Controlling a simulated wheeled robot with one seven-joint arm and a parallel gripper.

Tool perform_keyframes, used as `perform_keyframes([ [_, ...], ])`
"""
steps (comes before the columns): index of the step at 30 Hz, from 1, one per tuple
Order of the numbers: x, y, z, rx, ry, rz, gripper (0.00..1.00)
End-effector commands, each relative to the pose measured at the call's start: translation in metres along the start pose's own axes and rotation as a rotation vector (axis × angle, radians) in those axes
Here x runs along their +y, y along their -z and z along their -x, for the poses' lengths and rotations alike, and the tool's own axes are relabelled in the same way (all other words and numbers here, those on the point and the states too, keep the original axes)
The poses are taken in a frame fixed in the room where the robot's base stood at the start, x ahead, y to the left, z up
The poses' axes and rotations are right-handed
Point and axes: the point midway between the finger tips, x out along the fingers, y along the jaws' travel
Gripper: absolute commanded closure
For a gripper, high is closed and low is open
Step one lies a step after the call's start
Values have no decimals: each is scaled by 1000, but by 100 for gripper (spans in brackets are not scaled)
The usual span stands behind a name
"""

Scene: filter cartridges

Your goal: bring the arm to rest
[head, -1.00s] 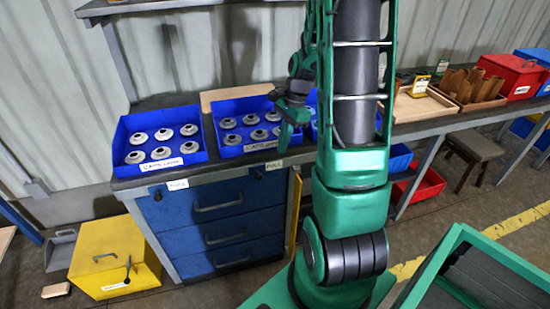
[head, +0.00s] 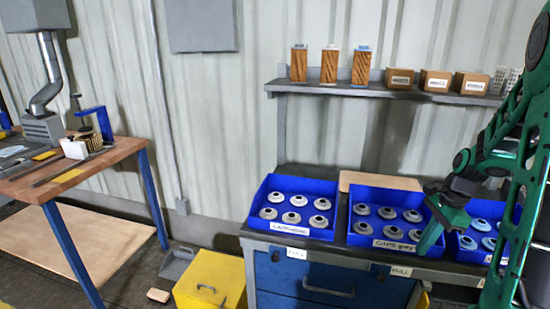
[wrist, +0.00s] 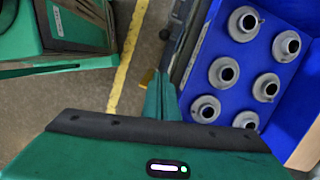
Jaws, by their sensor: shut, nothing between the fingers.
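My green arm comes down at the right of the head view and ends in my gripper (head: 428,240). The gripper hangs at the front right of the middle blue bin (head: 368,241), near the right blue bin (head: 468,253). In the wrist view my gripper's green fingers (wrist: 160,92) are together with nothing held. Beside them in that view is a blue bin (wrist: 208,72) with several grey ring-shaped caps (wrist: 223,72). I cannot tell whether the gripper touches a bin.
A left blue bin (head: 291,234) of caps stands on the same bench. A shelf (head: 385,92) above carries three brown cartridges (head: 330,65) and small boxes (head: 435,80). A yellow box (head: 210,280) stands on the floor. A wooden table (head: 60,180) is at the left.

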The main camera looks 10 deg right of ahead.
Motion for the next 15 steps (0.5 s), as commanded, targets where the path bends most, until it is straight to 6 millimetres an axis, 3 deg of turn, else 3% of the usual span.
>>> perform_keyframes([
  [5,24,-16,20,40,-3,157,100],
  [15,115,-53,61,138,-54,671,100],
])
